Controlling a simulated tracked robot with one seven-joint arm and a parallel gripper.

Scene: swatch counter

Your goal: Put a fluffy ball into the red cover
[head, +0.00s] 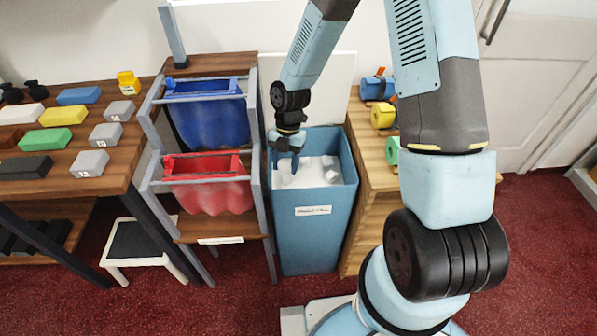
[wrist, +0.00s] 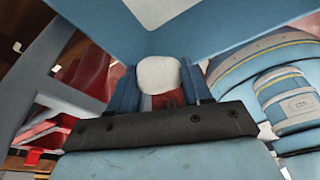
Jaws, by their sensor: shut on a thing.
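A white fluffy ball (wrist: 158,75) sits between the fingers of my gripper (wrist: 160,88) in the wrist view. In the head view my gripper (head: 287,160) points down over the blue bin (head: 314,240), and the ball in it is hidden or too small to make out. The bin holds more white pieces (head: 308,172). The red cover (head: 210,185) hangs open-topped in a grey frame to the left of the bin. My gripper is to the right of the red cover, apart from it. Part of the red cover shows at the left of the wrist view (wrist: 45,135).
A blue cover (head: 208,115) hangs behind the red one. The frame's grey upright (head: 257,150) stands between the red cover and the bin. A wooden shelf with coloured spools (head: 382,115) is right of the bin. A table with coloured blocks (head: 62,116) is at left.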

